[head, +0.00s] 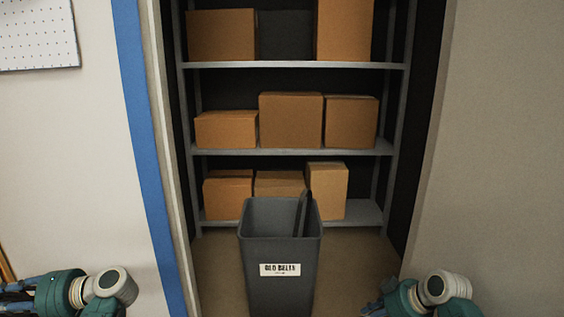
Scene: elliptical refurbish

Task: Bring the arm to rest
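My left arm shows at the bottom left in the head view, with dark parts of my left gripper (18,287) at the left edge. My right arm shows at the bottom right, with a small dark part of my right gripper (374,307) at the bottom edge. Both arms are low and well apart, on either side of the grey bin (280,250). The fingertips are cut off or too small to make out, so I cannot tell whether either gripper is open or shut. Neither gripper touches the bin.
The bin stands upright before a metal shelf (290,152) holding several cardboard boxes (290,120). Its white label (280,269) seems to read "OLD BELTS". A dark strip (302,212) sticks up inside it. Walls flank the alcove, with a blue edge (145,150) on the left.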

